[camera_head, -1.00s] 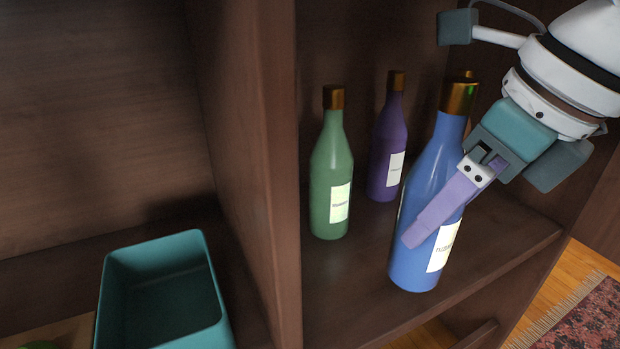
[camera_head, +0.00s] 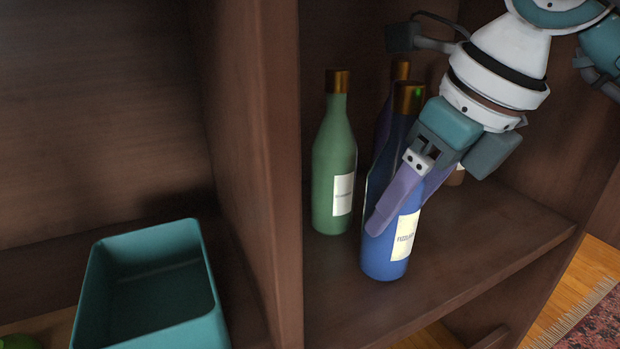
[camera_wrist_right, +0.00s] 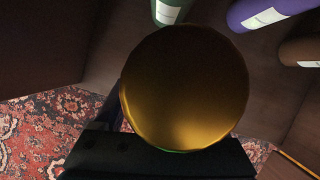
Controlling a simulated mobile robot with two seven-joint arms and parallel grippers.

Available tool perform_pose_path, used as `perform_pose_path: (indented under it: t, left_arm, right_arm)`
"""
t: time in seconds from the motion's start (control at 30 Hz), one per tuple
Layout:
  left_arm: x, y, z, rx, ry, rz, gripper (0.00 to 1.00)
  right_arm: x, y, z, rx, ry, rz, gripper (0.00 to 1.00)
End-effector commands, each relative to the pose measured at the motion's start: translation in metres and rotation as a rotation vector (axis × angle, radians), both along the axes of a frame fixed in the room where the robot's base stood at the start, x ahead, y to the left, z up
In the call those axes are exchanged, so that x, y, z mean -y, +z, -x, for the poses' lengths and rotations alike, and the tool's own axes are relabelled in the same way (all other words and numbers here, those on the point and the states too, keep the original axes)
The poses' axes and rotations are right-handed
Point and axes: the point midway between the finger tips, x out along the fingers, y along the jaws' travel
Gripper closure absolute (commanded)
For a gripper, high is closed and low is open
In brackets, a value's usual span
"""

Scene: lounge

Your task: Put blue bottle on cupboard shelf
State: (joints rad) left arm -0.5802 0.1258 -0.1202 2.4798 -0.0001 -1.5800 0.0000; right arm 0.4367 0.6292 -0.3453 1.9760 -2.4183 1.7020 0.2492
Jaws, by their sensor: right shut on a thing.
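The blue bottle (camera_head: 385,262) has a gold cap and a white label and stands nearly upright inside the cupboard compartment. My right gripper (camera_head: 404,206) is shut on its body, one purple finger across the front. The bottle's base is over the shelf (camera_head: 475,250); I cannot tell whether it touches. In the right wrist view the gold cap (camera_wrist_right: 185,88) fills the middle and hides the bottle's body. My left gripper is not in view.
A green bottle (camera_head: 334,165) stands left of the blue one. A purple bottle (camera_head: 383,122) is behind it, mostly hidden. A brown bottle (camera_wrist_right: 302,51) shows at the wrist view's right. A teal bin (camera_head: 150,290) sits left of the divider (camera_head: 270,180).

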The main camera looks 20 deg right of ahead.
Motion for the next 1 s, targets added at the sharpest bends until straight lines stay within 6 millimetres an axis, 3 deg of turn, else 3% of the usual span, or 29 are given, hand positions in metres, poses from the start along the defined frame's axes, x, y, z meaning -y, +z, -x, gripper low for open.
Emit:
perform_pose_path:
  t: [0.03,0.07,0.3,0.57,0.77,0.8,1.0]
  left_arm:
    - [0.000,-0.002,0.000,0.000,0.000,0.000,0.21]
    - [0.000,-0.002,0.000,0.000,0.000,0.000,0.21]
    - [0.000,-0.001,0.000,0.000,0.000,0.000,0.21]
    - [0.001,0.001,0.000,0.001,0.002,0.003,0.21]
    - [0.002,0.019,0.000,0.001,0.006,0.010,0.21]
    - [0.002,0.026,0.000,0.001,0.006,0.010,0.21]
    - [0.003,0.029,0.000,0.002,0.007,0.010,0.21]
  right_arm:
    - [0.000,-0.001,-0.001,0.004,0.000,0.000,1.00]
    - [0.000,-0.003,0.000,0.000,0.000,0.000,0.26]
    - [0.000,-0.002,0.000,0.000,0.000,0.000,0.00]
    - [0.000,0.000,0.000,0.000,0.000,-0.001,0.00]
    - [0.003,0.028,0.008,0.002,0.000,0.002,0.00]
    - [0.004,0.038,0.011,0.001,0.001,0.001,0.00]
    - [0.017,0.029,0.050,-0.006,-0.001,0.005,0.00]
